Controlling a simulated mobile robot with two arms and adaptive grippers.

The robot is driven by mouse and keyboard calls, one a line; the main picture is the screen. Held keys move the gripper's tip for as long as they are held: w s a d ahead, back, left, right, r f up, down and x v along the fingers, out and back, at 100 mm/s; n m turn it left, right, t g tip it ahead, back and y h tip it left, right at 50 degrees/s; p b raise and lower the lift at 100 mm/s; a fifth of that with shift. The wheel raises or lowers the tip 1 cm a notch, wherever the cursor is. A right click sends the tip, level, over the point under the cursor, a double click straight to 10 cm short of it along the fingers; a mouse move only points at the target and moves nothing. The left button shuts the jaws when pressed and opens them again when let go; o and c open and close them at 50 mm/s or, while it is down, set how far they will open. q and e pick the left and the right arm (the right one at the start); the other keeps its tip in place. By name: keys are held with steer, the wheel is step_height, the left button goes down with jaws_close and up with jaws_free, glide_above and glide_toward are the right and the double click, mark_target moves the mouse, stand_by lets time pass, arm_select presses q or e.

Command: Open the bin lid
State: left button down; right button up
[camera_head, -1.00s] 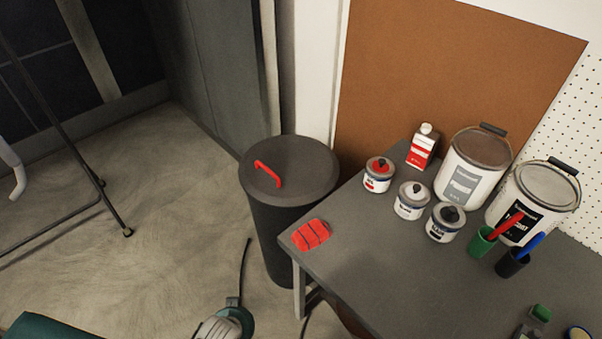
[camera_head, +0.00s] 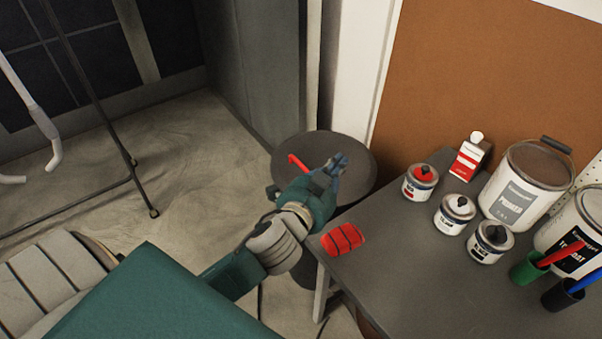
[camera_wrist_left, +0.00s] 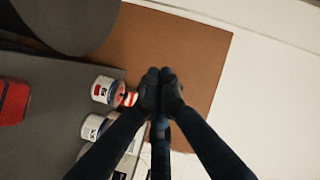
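The dark round bin stands at the table's left corner, its flat lid (camera_head: 352,147) lying closed on top. A red bar handle (camera_head: 297,162) shows at the lid's left side, partly hidden by my left arm. My left gripper (camera_head: 341,162) is over the lid in the head view, to the right of the handle and apart from it. In the left wrist view its fingertips (camera_wrist_left: 160,77) are together with nothing seen between them. Part of a dark round surface, apparently the lid (camera_wrist_left: 65,20), shows at the top left there. My right gripper is not in view.
The grey table (camera_head: 400,270) beside the bin carries a red striped block (camera_head: 342,240), small paint cans (camera_head: 454,214), a red-and-white bottle (camera_head: 471,156) and large buckets (camera_head: 527,185). A brown board (camera_head: 470,70) stands behind. A thin black stand (camera_head: 100,110) is at the left.

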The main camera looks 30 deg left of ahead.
arm_select(q)
steer(key=w+d+r+m+t+h, duration=0.4)
steer(key=d+r+m+h, duration=0.15)
steer(key=r+m, duration=0.35)
steer(key=d+r+m+g+h, duration=0.4)
steer(key=d+m+g+h, duration=0.1)
steer(key=d+m+h, duration=0.5)
steer(key=m+g+y, duration=1.2)
steer(key=m+y, duration=0.1)
steer(key=y, duration=0.1)
glide_toward(299, 173)
steer(key=s+d+r, duration=0.1)
steer(key=s+r, duration=0.2)
steer(key=shift+h, duration=0.35)
steer(key=p+x, duration=0.1)
steer(key=x, duration=0.8)
steer(key=shift+d+f, duration=0.1)
steer(key=shift+d, duration=0.1)
